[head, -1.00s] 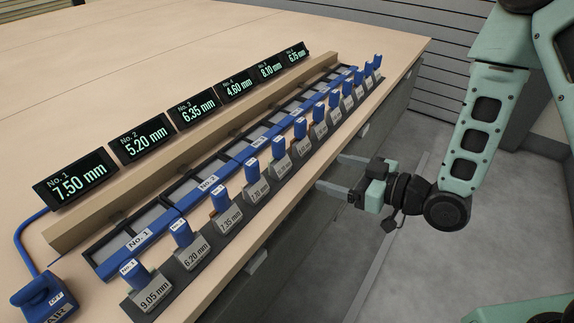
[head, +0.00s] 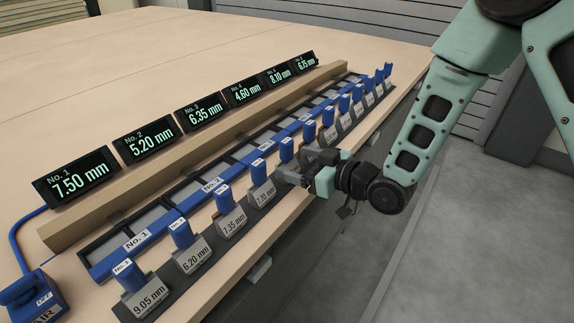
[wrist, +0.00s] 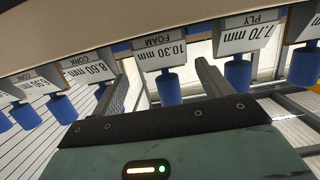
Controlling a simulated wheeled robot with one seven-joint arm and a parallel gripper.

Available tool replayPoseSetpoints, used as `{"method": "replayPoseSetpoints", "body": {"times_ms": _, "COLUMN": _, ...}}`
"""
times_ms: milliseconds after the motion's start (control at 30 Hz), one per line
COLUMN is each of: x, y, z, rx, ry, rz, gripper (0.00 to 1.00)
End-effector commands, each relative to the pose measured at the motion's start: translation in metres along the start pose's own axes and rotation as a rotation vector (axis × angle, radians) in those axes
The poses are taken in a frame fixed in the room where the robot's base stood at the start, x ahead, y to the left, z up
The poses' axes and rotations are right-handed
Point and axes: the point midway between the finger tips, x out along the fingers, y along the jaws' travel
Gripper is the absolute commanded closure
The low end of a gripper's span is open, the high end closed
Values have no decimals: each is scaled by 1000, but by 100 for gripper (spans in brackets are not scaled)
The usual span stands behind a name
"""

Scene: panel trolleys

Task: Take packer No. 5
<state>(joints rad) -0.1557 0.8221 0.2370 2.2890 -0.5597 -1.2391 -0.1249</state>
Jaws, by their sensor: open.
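A row of blue-handled packers in grey, labelled holders runs along the bench edge. The fifth from the near end (head: 286,149) is presumably packer No. 5; its small tag is unreadable here. Its lower part is hidden by my gripper (head: 296,163). In the wrist view, a blue handle (wrist: 170,87) under an upside-down plate (wrist: 167,52) reading 10.30 mm FOAM stands between my two open fingers, apart from both. My gripper in the wrist view (wrist: 162,68) holds nothing.
Neighbouring handles stand close on both sides: the 7.70 mm PLY one (wrist: 238,78) and the 8.60 mm CORK one (wrist: 111,92). Behind the row are a blue numbered rail (head: 160,228), a wooden bar (head: 130,200) and several displays (head: 74,177). Free floor lies at right.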

Motion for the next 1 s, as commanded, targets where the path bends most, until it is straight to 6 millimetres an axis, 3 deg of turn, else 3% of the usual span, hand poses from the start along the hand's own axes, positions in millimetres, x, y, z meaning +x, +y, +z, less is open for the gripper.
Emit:
{"method": "replayPoseSetpoints", "body": {"times_ms": 300, "x": 43, "y": -6, "z": 3, "rx": -1, "ry": 1, "rz": -2, "gripper": 22}}
{"method": "replayPoseSetpoints", "body": {"times_ms": 633, "x": 49, "y": -6, "z": 3, "rx": 0, "ry": 0, "rz": -1, "gripper": 22}}
{"method": "replayPoseSetpoints", "body": {"times_ms": 833, "x": 49, "y": -6, "z": 3, "rx": -1, "ry": 0, "rz": -1, "gripper": 76}}
{"method": "replayPoseSetpoints", "body": {"times_ms": 1000, "x": 49, "y": -6, "z": 2, "rx": -1, "ry": 2, "rz": -1, "gripper": 76}}
